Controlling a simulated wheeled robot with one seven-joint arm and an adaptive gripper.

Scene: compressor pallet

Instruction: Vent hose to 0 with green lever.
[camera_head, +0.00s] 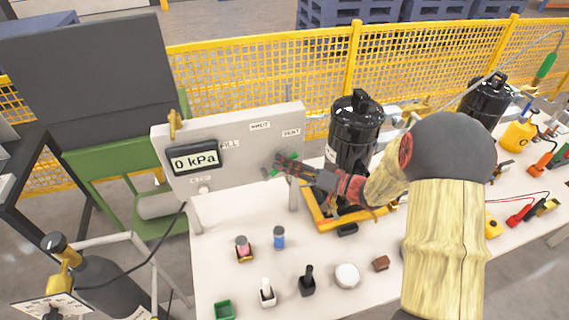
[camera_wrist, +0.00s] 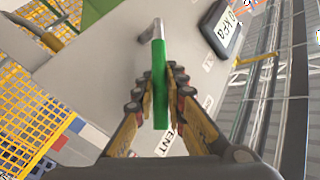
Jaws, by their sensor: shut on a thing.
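The green lever (camera_wrist: 159,85) sits on the grey panel, between the two fingers of my gripper (camera_wrist: 160,90) in the wrist view. My gripper is shut on it. In the head view my gripper (camera_head: 283,167) is at the right part of the panel (camera_head: 245,165), below the VENT label (camera_head: 291,132), and mostly hides the lever. The gauge display (camera_head: 195,160) on the panel's left reads 0 kPa. A thin grey hose (camera_head: 500,65) arcs at the upper right, with a green part (camera_head: 546,65) near its end.
A black compressor (camera_head: 353,130) stands in a yellow frame just behind my arm. Small bottles, a white puck (camera_head: 347,275) and a green box (camera_head: 224,310) sit on the white table (camera_head: 215,265). A yellow mesh fence (camera_head: 260,68) runs behind.

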